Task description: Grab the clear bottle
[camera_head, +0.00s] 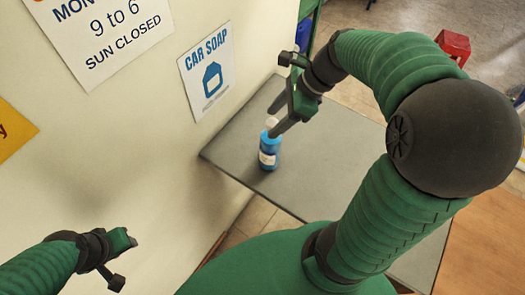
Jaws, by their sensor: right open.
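The bottle (269,155) stands upright on the grey table near its left edge. It looks clear with blue contents, a white label and a pale cap. My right gripper (278,118) is open, just above and beside the bottle's top. Its fingers overlap the cap in the camera_head view, and I cannot tell whether they touch it. My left gripper (128,243) is at the lower left, far from the bottle. Its finger gap does not show clearly.
The grey table (334,148) is otherwise bare where I see it. A pale wall (150,130) with a car soap sign (207,72) and an hours sign (104,31) runs along its left. A red stool (453,46) stands at the upper right.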

